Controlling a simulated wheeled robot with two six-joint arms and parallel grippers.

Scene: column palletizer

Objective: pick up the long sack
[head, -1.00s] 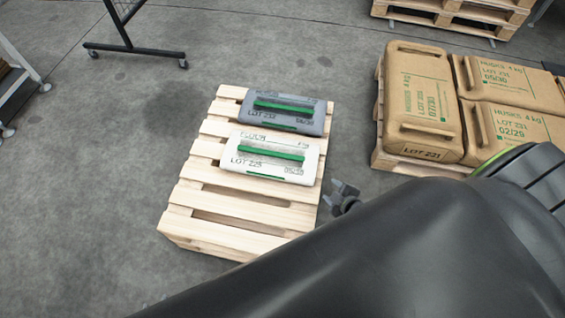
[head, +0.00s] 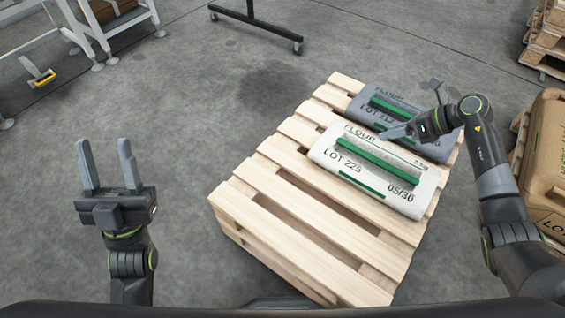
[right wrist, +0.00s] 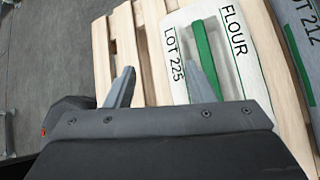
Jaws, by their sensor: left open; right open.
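A white flour sack marked LOT 225 (head: 380,170) lies flat on a wooden pallet (head: 290,205). It has a green strip along its top and also shows in the right wrist view (right wrist: 240,65). A grey flour sack marked LOT 212 (head: 368,112) lies beside it, towards the pallet's far end; its edge shows in the right wrist view (right wrist: 298,50). My right gripper (head: 412,110) is open and empty over the two sacks, partly hiding the grey one. Its fingers show in the right wrist view (right wrist: 166,78). My left gripper (head: 104,148) is open and empty over the floor, left of the pallet.
A brown sack (head: 550,155) is at the right edge, partly behind my right arm. Stacked pallets (head: 550,40) stand at the top right. A wheeled stand (head: 250,18) and a white-legged frame (head: 85,30) are at the back.

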